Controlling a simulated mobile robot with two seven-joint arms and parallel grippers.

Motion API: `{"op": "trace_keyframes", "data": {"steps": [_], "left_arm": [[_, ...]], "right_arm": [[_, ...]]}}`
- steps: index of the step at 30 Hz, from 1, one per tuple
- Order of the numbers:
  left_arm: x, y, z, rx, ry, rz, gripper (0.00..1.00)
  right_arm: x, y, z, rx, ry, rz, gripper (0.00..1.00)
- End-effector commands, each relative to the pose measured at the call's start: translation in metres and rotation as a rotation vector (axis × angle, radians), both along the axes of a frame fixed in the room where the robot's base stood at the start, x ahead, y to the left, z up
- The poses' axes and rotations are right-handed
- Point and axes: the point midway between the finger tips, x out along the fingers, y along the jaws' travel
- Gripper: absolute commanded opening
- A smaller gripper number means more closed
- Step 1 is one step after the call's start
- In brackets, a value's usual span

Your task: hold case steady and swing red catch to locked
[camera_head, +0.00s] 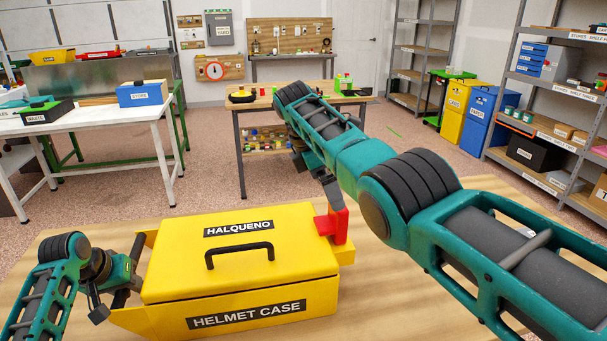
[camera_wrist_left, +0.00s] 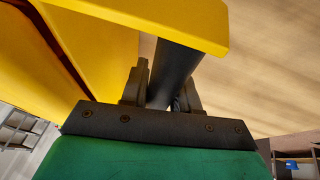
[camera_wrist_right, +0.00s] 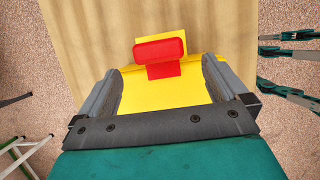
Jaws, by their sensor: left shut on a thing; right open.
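The yellow helmet case (camera_head: 180,265) stands on the wooden table with its lid down. Its red catch (camera_head: 340,226) is at the right end, with an upright part and a tab toward the lid. The right wrist view shows the red catch (camera_wrist_right: 160,50) on the yellow case end. My left gripper (camera_head: 125,278) is at the case's left end; in the left wrist view its fingers (camera_wrist_left: 163,80) are shut on a dark side handle (camera_wrist_left: 175,68). My right gripper (camera_wrist_right: 161,68) is open and empty, pointing at the catch, its fingers to either side. Contact with the catch cannot be told.
A black handle (camera_head: 240,254) rises from the case lid. The wooden table (camera_head: 395,300) is bare right of the case. My right arm crosses above the table. A white table (camera_head: 100,122) and a far workbench (camera_head: 290,102) stand beyond, clear of the case.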

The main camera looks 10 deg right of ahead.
Motion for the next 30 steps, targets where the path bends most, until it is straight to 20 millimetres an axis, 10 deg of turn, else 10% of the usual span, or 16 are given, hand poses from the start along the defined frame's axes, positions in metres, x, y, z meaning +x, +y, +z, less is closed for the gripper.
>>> {"op": "trace_keyframes", "data": {"steps": [4,5,13,30], "left_arm": [[-0.005,0.000,-0.009,0.003,0.021,0.000,0.00],[-0.002,-0.002,-0.003,-0.011,0.009,0.004,0.33],[-0.001,-0.001,-0.002,-0.004,0.005,0.002,0.58],[-0.014,0.007,0.027,0.003,0.004,-0.001,0.59]], "right_arm": [[0.000,0.000,-0.001,0.000,0.000,0.000,1.00],[0.000,0.000,0.000,0.000,0.000,0.000,1.00],[0.000,0.000,0.000,0.000,0.000,0.000,1.00],[0.000,0.000,0.000,0.000,0.000,0.000,1.00]]}}
